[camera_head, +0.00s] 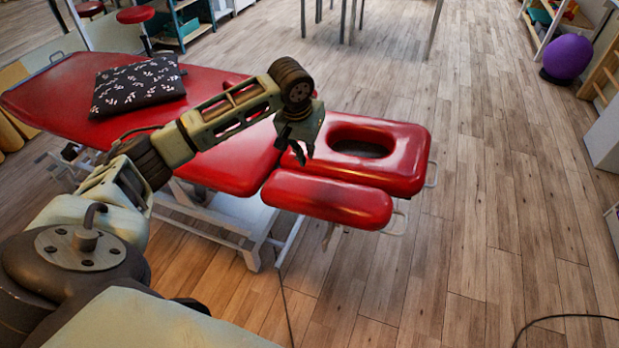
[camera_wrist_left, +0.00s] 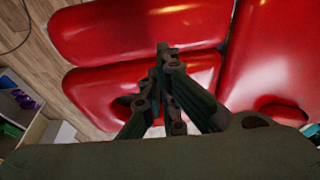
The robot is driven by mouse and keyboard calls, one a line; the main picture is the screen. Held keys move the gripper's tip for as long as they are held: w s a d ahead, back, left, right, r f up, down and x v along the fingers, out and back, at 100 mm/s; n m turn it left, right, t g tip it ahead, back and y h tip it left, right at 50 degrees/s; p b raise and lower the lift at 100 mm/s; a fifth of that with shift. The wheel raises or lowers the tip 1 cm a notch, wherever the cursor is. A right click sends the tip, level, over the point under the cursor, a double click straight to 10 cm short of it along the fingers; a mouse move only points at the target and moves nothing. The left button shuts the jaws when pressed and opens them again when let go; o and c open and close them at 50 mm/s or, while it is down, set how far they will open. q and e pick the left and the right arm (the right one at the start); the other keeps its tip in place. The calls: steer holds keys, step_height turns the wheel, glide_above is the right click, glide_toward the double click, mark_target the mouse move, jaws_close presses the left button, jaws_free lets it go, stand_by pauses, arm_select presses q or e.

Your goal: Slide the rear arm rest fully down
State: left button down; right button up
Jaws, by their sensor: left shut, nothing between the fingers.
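The red treatment table (camera_head: 215,170) has a headrest (camera_head: 405,155) with an oval face hole. A red padded arm rest (camera_head: 330,200) lies along the headrest's near side, a little lower. I cannot make out a second arm rest on the far side; the headrest and my arm may hide it. My left gripper (camera_head: 302,156) is shut and empty, over the headrest's left end, beside the hole. In the left wrist view its fingers (camera_wrist_left: 165,58) are over the headrest pad (camera_wrist_left: 95,90), with the near arm rest (camera_wrist_left: 140,32) beyond. My right gripper is not in view.
A dark patterned pillow (camera_head: 137,86) lies on the table. White metal loops (camera_head: 398,222) stick out by the near arm rest. A purple ball (camera_head: 567,57) and shelves stand at the far right. The wooden floor (camera_head: 490,190) right of the headrest is clear.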

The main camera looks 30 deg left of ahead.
arm_select(q)
glide_toward(316, 185)
steer(key=x, duration=0.5)
steer(key=shift+w+a+p, duration=0.15)
steer(key=shift+w+p, duration=0.05)
steer(key=shift+p, duration=0.2)
steer(key=shift+f, duration=0.45)
